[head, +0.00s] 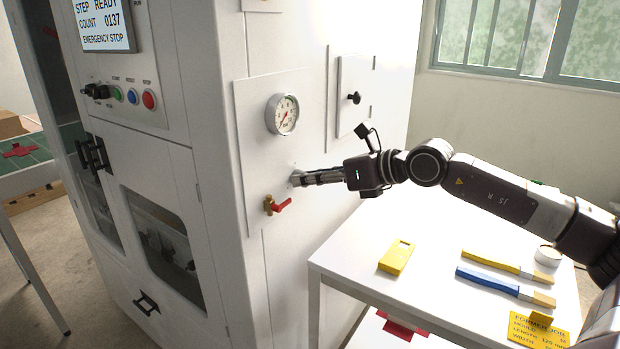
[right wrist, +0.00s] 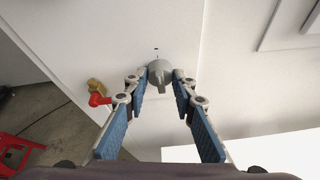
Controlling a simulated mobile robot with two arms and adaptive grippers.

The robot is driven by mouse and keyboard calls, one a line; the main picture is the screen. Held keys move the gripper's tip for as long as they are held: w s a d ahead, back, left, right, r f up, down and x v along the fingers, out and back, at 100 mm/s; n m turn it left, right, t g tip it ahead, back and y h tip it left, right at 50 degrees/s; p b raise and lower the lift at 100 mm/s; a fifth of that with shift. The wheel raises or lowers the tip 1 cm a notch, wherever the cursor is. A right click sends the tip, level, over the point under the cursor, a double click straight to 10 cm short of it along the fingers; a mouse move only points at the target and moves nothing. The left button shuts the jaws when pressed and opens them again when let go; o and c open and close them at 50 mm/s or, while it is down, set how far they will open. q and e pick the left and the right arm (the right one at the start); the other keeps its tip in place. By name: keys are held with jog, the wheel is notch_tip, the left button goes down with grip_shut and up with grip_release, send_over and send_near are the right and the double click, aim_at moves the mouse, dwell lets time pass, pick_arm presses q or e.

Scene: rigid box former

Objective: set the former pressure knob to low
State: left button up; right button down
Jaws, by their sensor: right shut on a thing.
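The former pressure knob (head: 296,178) is a small grey knob on the white side panel of the machine, below a round pressure gauge (head: 283,114). In the right wrist view the knob (right wrist: 160,73) shows its round body and pointer between the fingertips, with small marks above it. My right gripper (head: 308,178) reaches in from the right and is shut on the knob. The gripper hides part of the knob in the head view, and the setting is too small to read. My left gripper is not in view.
A red-handled brass valve (head: 277,205) sits just below the knob, close to the gripper. A hatch with a black knob (head: 354,98) is above right. A white table (head: 350,255) below holds a yellow block (head: 397,257), brushes and a yellow job card (head: 540,328).

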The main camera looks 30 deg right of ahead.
jog(key=c, duration=1.7)
grip_release()
jog(key=shift+f, duration=0.2)
jog(key=shift+o, duration=0.5)
jog(key=shift+r, duration=0.1)
jog(key=shift+s, duration=0.1)
jog(key=v, duration=1.2)
